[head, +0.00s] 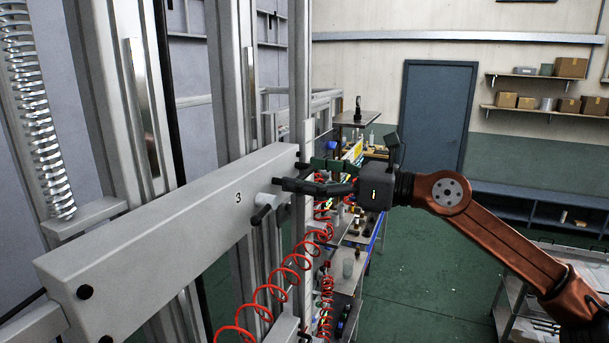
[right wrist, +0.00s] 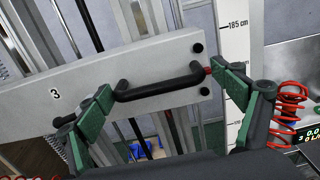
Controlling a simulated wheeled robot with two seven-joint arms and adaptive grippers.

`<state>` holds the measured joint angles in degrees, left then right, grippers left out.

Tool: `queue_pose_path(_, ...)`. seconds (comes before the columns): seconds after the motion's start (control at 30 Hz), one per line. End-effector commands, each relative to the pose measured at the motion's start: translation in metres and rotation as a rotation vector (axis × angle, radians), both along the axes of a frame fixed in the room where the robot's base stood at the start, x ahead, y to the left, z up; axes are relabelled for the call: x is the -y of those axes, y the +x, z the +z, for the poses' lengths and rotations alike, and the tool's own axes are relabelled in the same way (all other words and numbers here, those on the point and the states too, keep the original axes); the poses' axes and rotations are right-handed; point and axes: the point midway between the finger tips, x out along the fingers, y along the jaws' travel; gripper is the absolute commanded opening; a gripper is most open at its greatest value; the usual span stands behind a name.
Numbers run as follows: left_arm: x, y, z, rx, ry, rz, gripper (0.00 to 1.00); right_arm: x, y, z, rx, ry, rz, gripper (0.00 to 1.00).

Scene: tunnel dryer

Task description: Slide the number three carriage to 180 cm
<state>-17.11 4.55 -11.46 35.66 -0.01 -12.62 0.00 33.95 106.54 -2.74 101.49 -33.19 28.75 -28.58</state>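The number three carriage (head: 185,222) is a long pale grey beam marked "3" on upright rails. In the right wrist view the carriage (right wrist: 80,102) has a black bar handle (right wrist: 160,88) and a small red pointer (right wrist: 208,70) at its right end. A white scale strip (right wrist: 235,45) stands beside it. Its 185 cm mark appears higher than the pointer. My right gripper (head: 297,176) is at the carriage's right end. In its wrist view the gripper (right wrist: 166,88) is open, its green-padded fingers on either side of the handle. My left gripper is not in view.
Cluttered benches (head: 350,270) stand behind my right gripper. A metal cart (head: 515,300) is at the lower right. Green floor (head: 425,275) is open between them.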

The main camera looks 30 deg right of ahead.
Motion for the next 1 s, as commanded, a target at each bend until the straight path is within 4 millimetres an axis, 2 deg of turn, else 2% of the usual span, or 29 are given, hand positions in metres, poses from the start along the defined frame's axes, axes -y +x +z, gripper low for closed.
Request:
queue_pose_path(0.43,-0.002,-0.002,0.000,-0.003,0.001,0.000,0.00,0.001,-0.004,-0.004,-0.005,-0.005,0.006,0.87)
queue_pose_path(0.87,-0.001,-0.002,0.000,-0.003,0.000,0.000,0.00,0.014,-0.018,-0.004,-0.007,-0.001,0.002,0.87)
queue_pose_path(1.0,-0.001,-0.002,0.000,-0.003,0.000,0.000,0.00,0.029,-0.037,-0.001,0.001,0.005,0.005,0.87)
